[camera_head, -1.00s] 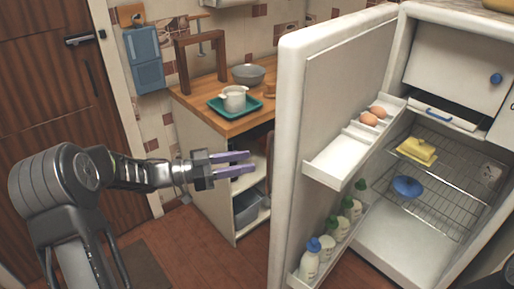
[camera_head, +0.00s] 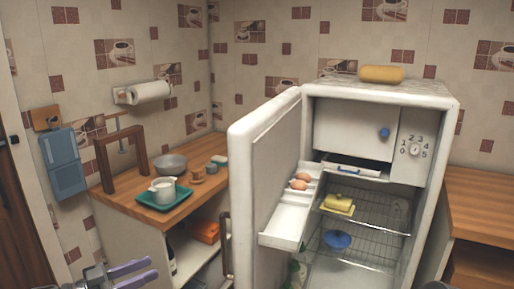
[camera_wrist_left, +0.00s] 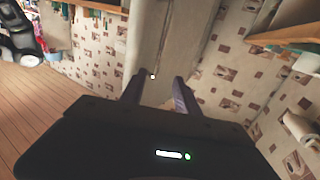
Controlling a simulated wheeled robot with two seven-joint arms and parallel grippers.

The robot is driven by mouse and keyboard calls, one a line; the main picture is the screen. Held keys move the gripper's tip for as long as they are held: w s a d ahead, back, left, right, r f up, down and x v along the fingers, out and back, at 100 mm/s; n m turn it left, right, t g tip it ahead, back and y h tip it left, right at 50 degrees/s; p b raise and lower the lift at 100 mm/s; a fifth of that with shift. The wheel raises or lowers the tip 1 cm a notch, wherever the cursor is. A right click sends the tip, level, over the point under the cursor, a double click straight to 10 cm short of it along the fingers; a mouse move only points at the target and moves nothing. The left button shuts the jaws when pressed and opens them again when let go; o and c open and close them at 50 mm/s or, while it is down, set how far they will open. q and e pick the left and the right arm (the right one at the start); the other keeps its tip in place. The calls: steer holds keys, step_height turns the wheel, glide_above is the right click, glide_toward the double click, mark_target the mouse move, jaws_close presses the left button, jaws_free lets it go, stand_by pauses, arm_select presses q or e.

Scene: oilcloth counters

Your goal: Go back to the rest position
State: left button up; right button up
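My left gripper (camera_head: 134,272) shows at the bottom left edge of the head view, in front of the wooden counter's cabinet. Its two purple-grey fingers are apart with nothing between them. In the left wrist view the same gripper (camera_wrist_left: 158,88) is open and empty, with a wall and a pale vertical strip beyond it. My right gripper does not show clearly in any view.
The fridge (camera_head: 446,130) stands with its door (camera_head: 250,165) wide open toward the counter. Eggs (camera_head: 300,181), a butter dish (camera_head: 338,205) and a blue bowl (camera_head: 338,240) are inside. The counter (camera_head: 190,206) holds a teal tray (camera_head: 150,200) with a white pot (camera_head: 163,187).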

arm_select(q)
steer(key=w+a+f+n+t+y, duration=0.5)
steer(key=w+f+n+y, duration=0.15)
steer(key=f+y, duration=0.2)
steer(key=s+d+f+n+g+y, duration=0.2)
steer(key=s+f, duration=0.1)
steer(key=f, duration=0.5)
steer(key=s+d+f+n+g+y, duration=0.1)
steer(key=s+d+f+n+g, duration=0.15)
steer(key=f, duration=0.55)
steer(key=s+d+f+n+g, duration=0.2)
steer(key=s+d+f+g, duration=0.4)
steer(key=s+d+f, duration=0.55)
steer(key=s+d+f+g, duration=0.2)
steer(key=s+d, duration=0.2)
steer(key=s, duration=0.5)
steer(key=s+d+f+g+h, duration=0.1)
steer(key=s+d, duration=0.3)
steer(key=s, duration=0.5)
steer(key=shift+d+f+g, duration=0.4)
steer(key=shift+f+g, duration=0.35)
